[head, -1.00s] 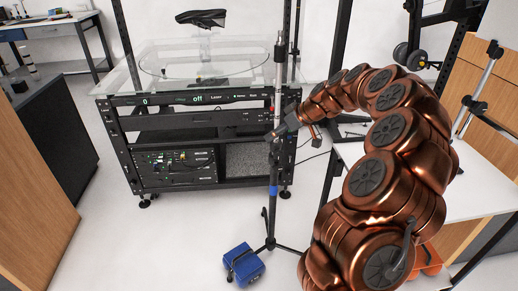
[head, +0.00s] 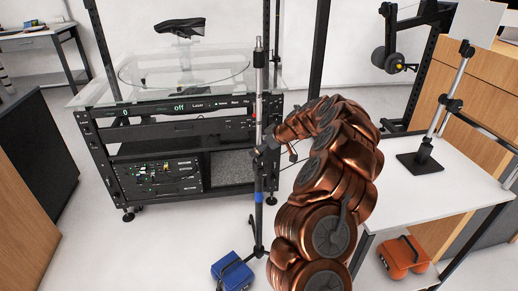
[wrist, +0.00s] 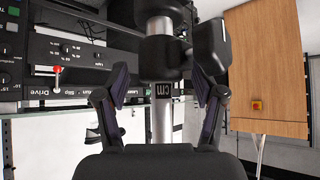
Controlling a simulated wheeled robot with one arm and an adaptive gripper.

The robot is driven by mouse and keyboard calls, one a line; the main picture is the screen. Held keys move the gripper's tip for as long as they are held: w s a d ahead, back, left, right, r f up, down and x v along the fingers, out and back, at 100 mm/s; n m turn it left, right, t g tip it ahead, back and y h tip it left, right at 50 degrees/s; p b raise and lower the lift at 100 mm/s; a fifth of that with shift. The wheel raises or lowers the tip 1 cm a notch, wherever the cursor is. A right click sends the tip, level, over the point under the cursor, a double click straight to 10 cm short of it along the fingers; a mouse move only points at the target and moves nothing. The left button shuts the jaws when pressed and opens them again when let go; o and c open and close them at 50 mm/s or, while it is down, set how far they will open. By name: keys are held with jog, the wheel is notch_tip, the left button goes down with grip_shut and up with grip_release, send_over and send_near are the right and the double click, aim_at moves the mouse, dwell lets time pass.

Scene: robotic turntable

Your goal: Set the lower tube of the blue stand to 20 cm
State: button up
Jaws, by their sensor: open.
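The blue stand (head: 259,197) is an upright pole with a blue band low down, in front of the turntable rack in the head view. In the wrist view its silver tube (wrist: 161,123) shows a "cm" label, with a black clamp (wrist: 165,55) above. My gripper (wrist: 160,88) is open, with one finger on each side of the tube. Contact with the tube or clamp cannot be told. In the head view my gripper (head: 267,149) is at the pole, above the blue band, and its fingers are hard to make out. No scale reading is legible.
The turntable rack (head: 165,125) with a glass top stands close behind the stand. A blue box (head: 232,272) sits on the floor by the stand's feet. At the right are a white table (head: 440,195), another stand (head: 437,130) and an orange box (head: 404,258).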

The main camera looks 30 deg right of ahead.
jog(key=shift+w+a+f, duration=0.1)
jog(key=shift+w+f, duration=0.1)
jog(key=shift+f, duration=0.1)
grip_shut()
dwell(0.5)
